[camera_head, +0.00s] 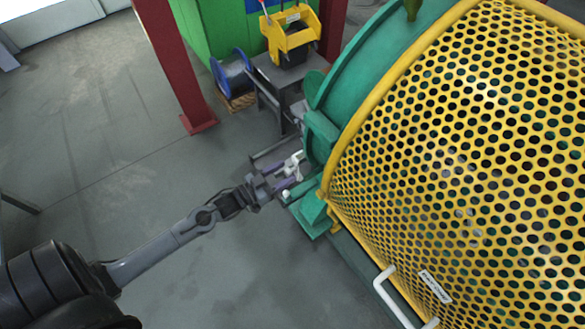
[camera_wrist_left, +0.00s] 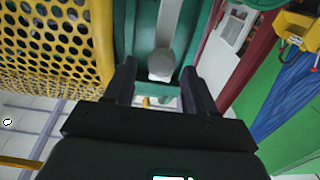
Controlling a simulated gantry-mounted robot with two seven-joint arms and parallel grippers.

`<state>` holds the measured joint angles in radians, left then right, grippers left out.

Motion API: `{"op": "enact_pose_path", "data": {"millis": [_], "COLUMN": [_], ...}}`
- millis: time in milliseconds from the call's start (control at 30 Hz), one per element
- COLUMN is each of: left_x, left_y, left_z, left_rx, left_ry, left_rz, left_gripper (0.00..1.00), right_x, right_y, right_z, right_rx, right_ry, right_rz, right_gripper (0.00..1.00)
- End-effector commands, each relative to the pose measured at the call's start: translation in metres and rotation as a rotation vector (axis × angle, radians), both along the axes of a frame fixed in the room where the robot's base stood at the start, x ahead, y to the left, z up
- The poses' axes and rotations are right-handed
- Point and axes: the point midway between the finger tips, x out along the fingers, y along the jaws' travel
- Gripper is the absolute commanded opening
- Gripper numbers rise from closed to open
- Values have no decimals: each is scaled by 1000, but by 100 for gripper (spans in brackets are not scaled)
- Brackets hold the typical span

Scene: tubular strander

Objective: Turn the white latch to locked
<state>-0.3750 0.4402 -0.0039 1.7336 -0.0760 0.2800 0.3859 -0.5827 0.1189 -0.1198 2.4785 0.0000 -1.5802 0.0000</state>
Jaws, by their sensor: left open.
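The white latch (camera_head: 296,159) is at the lower left edge of the green machine housing, partly hidden by my left gripper (camera_head: 288,178). In the left wrist view the latch (camera_wrist_left: 162,64) is a pale bar with a rounded end, lying in a green recess. My left gripper also shows in the left wrist view (camera_wrist_left: 159,80), with its two dark fingers apart on either side of the latch's rounded end. I cannot tell whether a finger touches it. My right gripper is not in view.
The yellow perforated guard (camera_head: 460,150) with a white handle (camera_head: 390,292) fills the right side. The green housing (camera_head: 365,75) rises beside the latch. A red post (camera_head: 175,65), a blue spool (camera_head: 232,72) and a yellow device (camera_head: 290,35) stand behind. Floor at left is mostly clear.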

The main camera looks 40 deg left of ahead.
Motion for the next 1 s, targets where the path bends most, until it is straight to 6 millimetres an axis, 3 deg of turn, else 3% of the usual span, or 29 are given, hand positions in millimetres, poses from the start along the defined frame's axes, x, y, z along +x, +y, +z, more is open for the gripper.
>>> {"op": "enact_pose_path", "data": {"millis": [300,700,1000], "left_x": [34,39,39], "left_y": [-10,-11,-11], "left_z": [0,0,0], "left_rx": [-1,-1,0], "left_ry": [-1,1,0], "left_rz": [-1,-1,-1], "left_gripper": [55,55,11], "right_x": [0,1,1], "right_y": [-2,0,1], "right_z": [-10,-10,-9], "right_rx": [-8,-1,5], "right_ry": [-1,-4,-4], "right_rz": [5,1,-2], "right_gripper": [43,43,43]}}
